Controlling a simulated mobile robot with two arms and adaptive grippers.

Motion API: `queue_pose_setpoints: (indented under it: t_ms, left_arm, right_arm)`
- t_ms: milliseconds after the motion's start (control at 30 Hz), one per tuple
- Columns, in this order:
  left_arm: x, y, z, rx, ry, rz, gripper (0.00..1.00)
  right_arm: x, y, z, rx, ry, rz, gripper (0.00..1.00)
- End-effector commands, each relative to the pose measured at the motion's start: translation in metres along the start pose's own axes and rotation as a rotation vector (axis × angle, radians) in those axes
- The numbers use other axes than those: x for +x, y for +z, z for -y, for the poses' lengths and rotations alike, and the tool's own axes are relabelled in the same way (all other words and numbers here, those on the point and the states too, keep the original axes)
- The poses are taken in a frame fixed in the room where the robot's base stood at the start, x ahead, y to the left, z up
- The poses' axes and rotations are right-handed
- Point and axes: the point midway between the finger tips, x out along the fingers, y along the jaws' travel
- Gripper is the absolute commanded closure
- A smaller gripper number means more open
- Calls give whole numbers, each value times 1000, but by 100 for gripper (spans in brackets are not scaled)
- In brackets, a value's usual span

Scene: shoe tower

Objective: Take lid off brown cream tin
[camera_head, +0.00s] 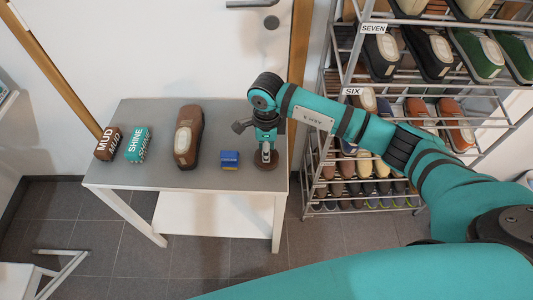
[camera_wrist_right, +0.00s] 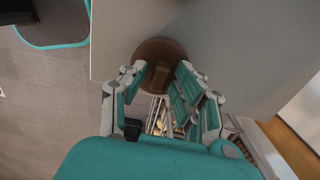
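The brown cream tin (camera_head: 266,165) stands at the right end of the grey table, partly hidden under my right gripper (camera_head: 266,152). In the right wrist view its round brown lid (camera_wrist_right: 150,50) has a raised block-like handle (camera_wrist_right: 158,76) in the middle. My right gripper (camera_wrist_right: 157,74) points down over the lid, with its fingers spread on either side of the handle. A gap shows between the fingers and the handle, so it is open and holds nothing. I cannot tell whether the lid is separate from the tin. My left gripper is out of view.
On the grey table (camera_head: 155,172), left of the tin, are a blue block (camera_head: 230,160), a brown shoe (camera_head: 188,137), a teal SHINE brush (camera_head: 138,145) and a brown MUD brush (camera_head: 108,144). A shoe rack (camera_head: 340,75) stands close on the right.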

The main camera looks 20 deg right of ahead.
Motion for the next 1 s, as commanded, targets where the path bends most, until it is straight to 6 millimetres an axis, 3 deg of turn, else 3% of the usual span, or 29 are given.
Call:
queue_pose_setpoints:
  t_ms: [33,200,567,833,1000]
  left_arm:
    - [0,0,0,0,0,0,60]
    - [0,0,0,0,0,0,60]
    - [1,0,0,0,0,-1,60]
    - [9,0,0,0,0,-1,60]
    - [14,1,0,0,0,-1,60]
  right_arm:
    - [0,0,0,0,0,0,78]
    - [0,0,0,0,0,0,99]
    - [-4,0,1,0,-2,0,99]
    - [-34,0,1,-2,-5,2,99]
    - [-37,-8,-32,-5,0,-1,99]
